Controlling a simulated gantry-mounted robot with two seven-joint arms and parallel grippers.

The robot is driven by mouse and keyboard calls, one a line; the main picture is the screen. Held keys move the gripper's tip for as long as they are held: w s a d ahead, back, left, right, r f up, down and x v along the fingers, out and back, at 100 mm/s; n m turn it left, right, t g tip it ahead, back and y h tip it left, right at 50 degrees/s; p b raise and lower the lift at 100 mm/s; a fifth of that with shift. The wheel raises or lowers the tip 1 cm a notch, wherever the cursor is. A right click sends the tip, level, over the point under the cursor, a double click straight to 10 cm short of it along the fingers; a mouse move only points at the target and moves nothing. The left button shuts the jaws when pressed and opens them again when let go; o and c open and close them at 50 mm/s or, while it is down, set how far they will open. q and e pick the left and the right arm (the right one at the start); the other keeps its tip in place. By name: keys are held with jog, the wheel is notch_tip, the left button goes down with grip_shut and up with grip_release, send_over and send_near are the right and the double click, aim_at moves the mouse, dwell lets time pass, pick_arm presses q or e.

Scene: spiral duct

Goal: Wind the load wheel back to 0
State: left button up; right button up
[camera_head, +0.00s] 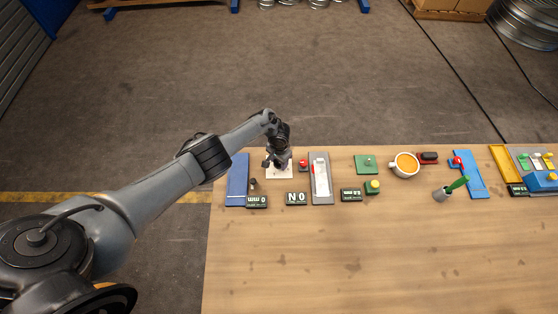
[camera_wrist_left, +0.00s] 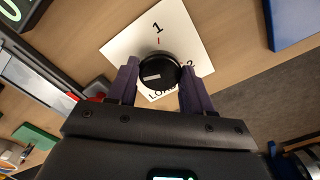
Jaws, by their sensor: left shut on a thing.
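The load wheel (camera_wrist_left: 160,68) is a round black knob with a white bar on its face. It sits on a white plate (camera_wrist_left: 128,43) marked "1", "2" and a partly covered "LOAD". In the left wrist view the white bar lies on the knob's left half, away from the red tick below the "1". My left gripper (camera_head: 278,163) is over the plate (camera_head: 285,174), its purple fingers shut on the load wheel's sides. No 0 mark shows; the left finger covers part of the plate. My right gripper is in neither view.
A blue board (camera_head: 237,180) lies left of the plate. A grey panel with a white slider (camera_head: 320,178) and a red knob (camera_head: 303,164) are on the right. Small displays (camera_head: 257,202) stand in front. The table's front is clear.

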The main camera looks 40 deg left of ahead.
pick_arm(q)
jog(key=o, duration=1)
jog(key=shift+o, duration=0.2)
notch_tip(320, 180, up, 11)
jog(key=p, duration=0.5)
jog(key=shift+p, duration=0.35)
